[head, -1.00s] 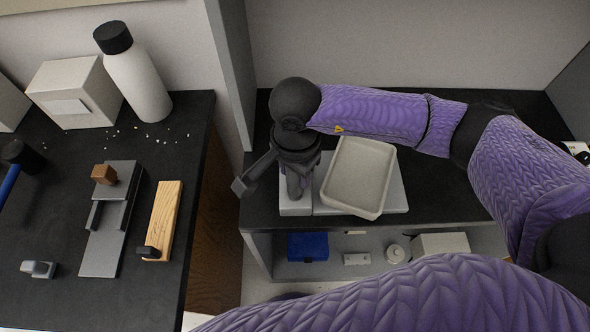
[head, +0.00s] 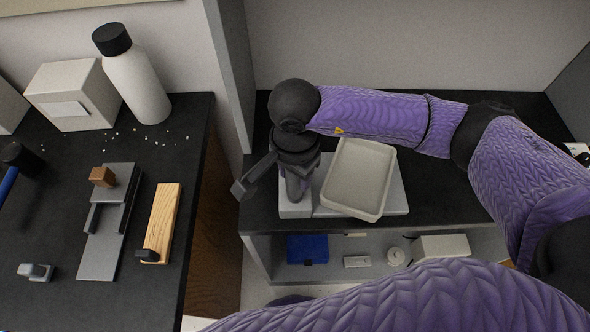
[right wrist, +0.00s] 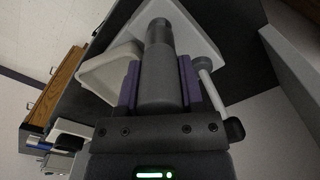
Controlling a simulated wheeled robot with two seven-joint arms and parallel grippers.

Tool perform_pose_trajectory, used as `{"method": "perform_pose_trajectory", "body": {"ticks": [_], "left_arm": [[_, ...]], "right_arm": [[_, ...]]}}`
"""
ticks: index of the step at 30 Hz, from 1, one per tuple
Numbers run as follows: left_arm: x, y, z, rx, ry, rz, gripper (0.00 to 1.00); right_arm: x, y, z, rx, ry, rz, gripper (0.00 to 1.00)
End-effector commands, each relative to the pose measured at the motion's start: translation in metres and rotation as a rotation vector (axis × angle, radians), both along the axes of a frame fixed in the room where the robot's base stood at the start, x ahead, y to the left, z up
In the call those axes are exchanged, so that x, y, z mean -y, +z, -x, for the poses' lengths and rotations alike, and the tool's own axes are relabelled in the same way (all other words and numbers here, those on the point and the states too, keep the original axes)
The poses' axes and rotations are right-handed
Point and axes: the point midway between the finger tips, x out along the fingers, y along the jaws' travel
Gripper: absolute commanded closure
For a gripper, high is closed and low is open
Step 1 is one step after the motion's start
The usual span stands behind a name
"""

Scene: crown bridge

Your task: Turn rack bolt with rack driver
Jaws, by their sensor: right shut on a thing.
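My right gripper (head: 297,188) points down over the grey rack base (head: 391,190) on the black bench at right. In the right wrist view its purple fingers (right wrist: 160,85) are shut on a thick dark grey cylinder, the rack driver (right wrist: 161,72). The driver's narrower end (right wrist: 159,34) reaches to the pale rack surface. The rack bolt is not visible; the driver and gripper cover that spot, so I cannot tell whether they are engaged. My left gripper is not in view.
A beige tray (head: 359,178) lies tilted on the base, close beside the gripper. A grey divider wall (head: 230,75) stands at left. The left bench holds a white bottle (head: 139,84), a box (head: 74,95), a wooden block (head: 161,222) and a hammer (head: 20,160).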

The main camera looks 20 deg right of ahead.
Motion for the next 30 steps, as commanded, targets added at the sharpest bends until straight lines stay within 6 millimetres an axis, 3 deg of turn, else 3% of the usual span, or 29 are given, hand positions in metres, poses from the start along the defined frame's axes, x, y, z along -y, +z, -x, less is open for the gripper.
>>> {"method": "perform_pose_trajectory", "body": {"ticks": [30], "left_arm": [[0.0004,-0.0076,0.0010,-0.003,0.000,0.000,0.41]], "right_arm": [[0.0001,-0.0016,-0.0001,0.000,0.000,0.000,1.00]]}}
